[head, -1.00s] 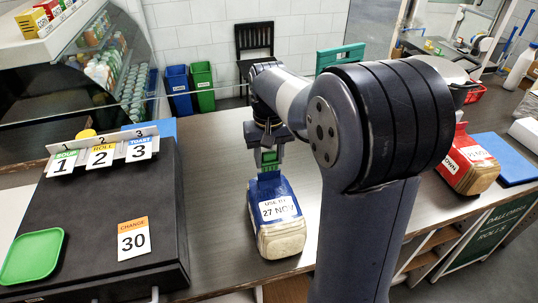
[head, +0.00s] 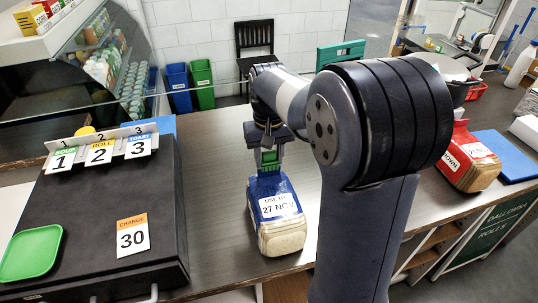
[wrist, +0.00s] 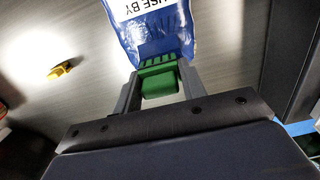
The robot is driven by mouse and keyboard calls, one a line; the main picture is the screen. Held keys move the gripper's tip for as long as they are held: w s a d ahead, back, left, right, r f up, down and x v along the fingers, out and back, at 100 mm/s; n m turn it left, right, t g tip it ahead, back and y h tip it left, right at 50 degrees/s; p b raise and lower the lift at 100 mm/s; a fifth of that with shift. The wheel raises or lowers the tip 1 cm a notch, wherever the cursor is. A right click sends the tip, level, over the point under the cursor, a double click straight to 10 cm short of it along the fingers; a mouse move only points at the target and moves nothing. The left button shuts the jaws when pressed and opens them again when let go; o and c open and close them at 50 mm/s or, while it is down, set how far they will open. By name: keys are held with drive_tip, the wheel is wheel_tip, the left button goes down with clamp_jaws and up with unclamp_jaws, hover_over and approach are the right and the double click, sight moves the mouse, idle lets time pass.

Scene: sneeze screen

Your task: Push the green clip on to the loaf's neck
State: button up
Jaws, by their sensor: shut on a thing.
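The loaf (head: 277,215) lies on the counter in a blue bag with a white label reading "27 NOV". Its neck end points away from me, toward my gripper (head: 269,160). My gripper is shut on the green clip (head: 269,157). In the wrist view the green clip (wrist: 159,82) sits between the two fingers, its toothed edge against the gathered end of the blue bag (wrist: 150,35). The clip touches or overlaps the neck there; I cannot tell how far the neck is inside it.
A black box (head: 105,215) with number cards and a green tray (head: 31,253) stands at left. A red-bagged loaf (head: 468,160) and a blue board (head: 505,155) are at right. A small yellow thing (wrist: 61,70) lies on the counter. Bare counter (head: 215,180) shows left of the blue loaf.

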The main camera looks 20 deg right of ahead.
sight(269, 152)
drive_tip(key=shift+s+f+b, duration=0.1)
drive_tip(key=shift+f+b, duration=0.3)
drive_tip(key=shift+f, duration=0.45)
drive_tip(key=o, duration=1.1)
drive_tip(key=shift+s+f, duration=0.1)
drive_tip(key=shift+o, duration=0.2)
drive_tip(key=shift+w, duration=0.2)
drive_tip(key=shift+r+p, duration=2.2)
drive_tip(key=shift+r, duration=1.5)
